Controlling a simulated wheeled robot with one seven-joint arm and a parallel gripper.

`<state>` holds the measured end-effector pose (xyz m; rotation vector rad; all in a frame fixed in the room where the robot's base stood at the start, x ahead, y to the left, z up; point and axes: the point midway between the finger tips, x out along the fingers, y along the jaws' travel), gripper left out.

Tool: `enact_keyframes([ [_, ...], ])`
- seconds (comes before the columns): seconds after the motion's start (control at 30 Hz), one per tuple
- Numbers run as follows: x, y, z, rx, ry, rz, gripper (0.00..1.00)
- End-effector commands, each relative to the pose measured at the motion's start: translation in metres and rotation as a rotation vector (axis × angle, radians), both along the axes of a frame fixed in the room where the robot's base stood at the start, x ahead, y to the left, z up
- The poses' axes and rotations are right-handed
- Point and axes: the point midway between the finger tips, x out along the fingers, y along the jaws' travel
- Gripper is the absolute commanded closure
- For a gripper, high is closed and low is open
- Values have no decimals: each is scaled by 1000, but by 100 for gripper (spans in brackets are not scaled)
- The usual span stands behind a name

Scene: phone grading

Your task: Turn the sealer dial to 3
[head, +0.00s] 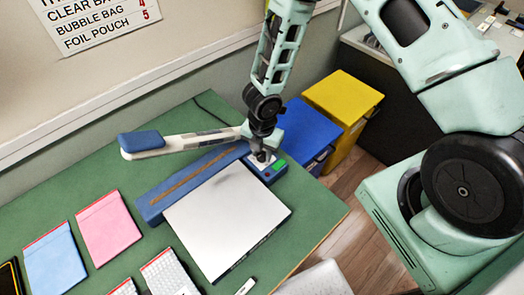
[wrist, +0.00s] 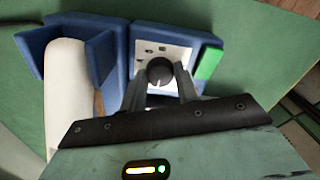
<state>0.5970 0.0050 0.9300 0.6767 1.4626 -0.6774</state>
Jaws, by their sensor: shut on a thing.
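The blue impulse sealer (head: 195,184) lies on the green table with its pale arm (head: 180,142) raised and swung to the left. Its dial (wrist: 160,71) is a dark round knob on a white panel (wrist: 146,45) in the wrist view, with a light pointer mark on its near side. The panel's numbers are too small to read. My gripper (wrist: 161,78) comes down over the panel, and its two fingers are closed on the dial from both sides. In the head view my gripper (head: 262,155) hides most of the dial.
A white plate (head: 228,220) lies in front of the sealer. A green light or button (wrist: 208,63) sits beside the panel. Pink (head: 108,227) and blue pouches (head: 55,262) lie at the left. Blue (head: 308,135) and yellow bins (head: 345,98) stand beyond the table edge.

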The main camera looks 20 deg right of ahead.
Motion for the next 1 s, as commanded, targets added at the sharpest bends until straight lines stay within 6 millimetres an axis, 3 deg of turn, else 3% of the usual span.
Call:
enact_keyframes([
  [0.37, 1, 1, -3, 1, -3, -142, 92],
  [1.0, 0, 1, -2, 2, -3, -734, 92],
])
